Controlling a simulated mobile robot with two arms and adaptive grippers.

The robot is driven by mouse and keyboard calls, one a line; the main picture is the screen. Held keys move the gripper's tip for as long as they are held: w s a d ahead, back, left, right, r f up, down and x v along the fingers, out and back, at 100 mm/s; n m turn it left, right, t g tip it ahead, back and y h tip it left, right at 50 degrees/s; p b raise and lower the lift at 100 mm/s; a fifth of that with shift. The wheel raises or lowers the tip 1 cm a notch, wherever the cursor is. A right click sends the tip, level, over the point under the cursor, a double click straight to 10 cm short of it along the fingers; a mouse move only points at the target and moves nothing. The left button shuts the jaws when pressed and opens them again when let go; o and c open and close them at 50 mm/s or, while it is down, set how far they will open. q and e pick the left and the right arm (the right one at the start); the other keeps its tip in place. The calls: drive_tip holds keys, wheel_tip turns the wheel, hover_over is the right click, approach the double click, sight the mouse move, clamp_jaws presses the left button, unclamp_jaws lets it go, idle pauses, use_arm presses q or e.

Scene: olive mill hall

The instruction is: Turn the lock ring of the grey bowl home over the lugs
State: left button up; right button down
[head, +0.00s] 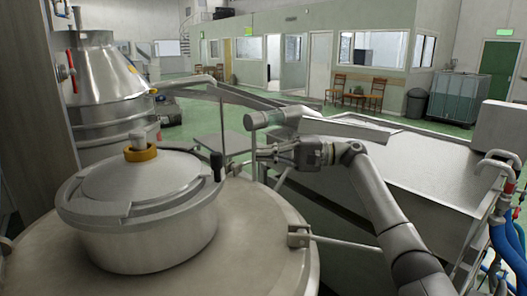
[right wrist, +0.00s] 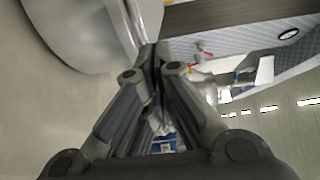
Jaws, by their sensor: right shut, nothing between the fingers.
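The grey bowl (head: 150,240) stands on a large round steel top at the left of the head view. A lid (head: 135,178) with a yellow-collared knob (head: 140,152) covers it. A flat grey ring (head: 105,212), seemingly the lock ring, runs around the lid's edge. An upright black handle (head: 216,165) stands at the ring's right side. My right gripper (head: 262,155) is to the right of the handle, apart from it, pointing left. In the right wrist view its fingers (right wrist: 150,55) are together and empty, with a rounded grey surface behind. The lugs cannot be made out. My left gripper is out of view.
A round steel top (head: 275,235) surrounds the bowl, with a bracket (head: 299,236) at its right edge. A sloping steel hopper (head: 400,170) fills the right. A conical steel vessel (head: 105,75) stands behind left. Blue hoses (head: 505,250) hang at far right.

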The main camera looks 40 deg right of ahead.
use_arm(q)
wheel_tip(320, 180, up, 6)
drive_tip(key=p, duration=0.5)
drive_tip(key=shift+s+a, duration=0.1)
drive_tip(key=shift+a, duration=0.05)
use_arm(e)
drive_tip(key=w+a, duration=0.2)
drive_tip(key=a, duration=0.7)
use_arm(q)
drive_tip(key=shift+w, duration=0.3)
use_arm(e)
drive_tip(key=shift+s+d, duration=0.15)
